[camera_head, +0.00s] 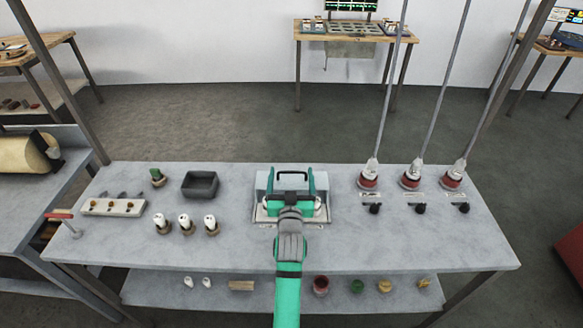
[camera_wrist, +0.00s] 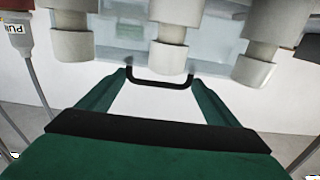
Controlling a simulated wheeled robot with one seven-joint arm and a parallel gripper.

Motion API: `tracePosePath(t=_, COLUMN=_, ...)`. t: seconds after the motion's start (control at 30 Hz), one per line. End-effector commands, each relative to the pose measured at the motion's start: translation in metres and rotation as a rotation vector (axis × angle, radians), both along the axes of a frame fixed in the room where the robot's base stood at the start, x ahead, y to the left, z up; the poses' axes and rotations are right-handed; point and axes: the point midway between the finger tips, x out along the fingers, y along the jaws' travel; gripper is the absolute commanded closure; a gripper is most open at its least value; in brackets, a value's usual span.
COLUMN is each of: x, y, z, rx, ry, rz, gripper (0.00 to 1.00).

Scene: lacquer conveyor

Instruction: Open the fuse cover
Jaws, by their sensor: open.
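The fuse box with its pale, see-through cover (camera_head: 262,182) stands near the middle of the grey bench. A black U-shaped handle (camera_head: 292,172) is on the cover; the handle (camera_wrist: 160,85) also shows in the wrist view. My green gripper (camera_head: 291,180) reaches over the box from the front. In the wrist view my gripper (camera_wrist: 158,74) is open, with one fingertip near each end of the handle. I cannot tell whether the fingers touch it. White cylindrical fuses (camera_wrist: 170,45) show around the pale cover. My arm hides the front middle of the box in the head view.
Three hanging red-based plugs (camera_head: 411,180) and their cables stand right of the box. A dark open tray (camera_head: 200,184), several white fuses (camera_head: 185,222) and a pale block with knobs (camera_head: 112,207) lie left. Front bench space beside my arm is clear.

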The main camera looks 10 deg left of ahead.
Motion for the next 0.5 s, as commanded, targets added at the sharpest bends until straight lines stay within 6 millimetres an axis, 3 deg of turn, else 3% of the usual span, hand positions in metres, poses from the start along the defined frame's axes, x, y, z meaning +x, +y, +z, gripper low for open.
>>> tracePosePath(t=0.2, x=-0.037, y=-0.006, z=-0.001, rx=-0.001, ry=0.001, rz=0.001, gripper=0.16)
tracePosePath(t=0.5, x=-0.057, y=-0.009, z=0.0, rx=0.0, ry=0.001, rz=0.001, gripper=0.16)
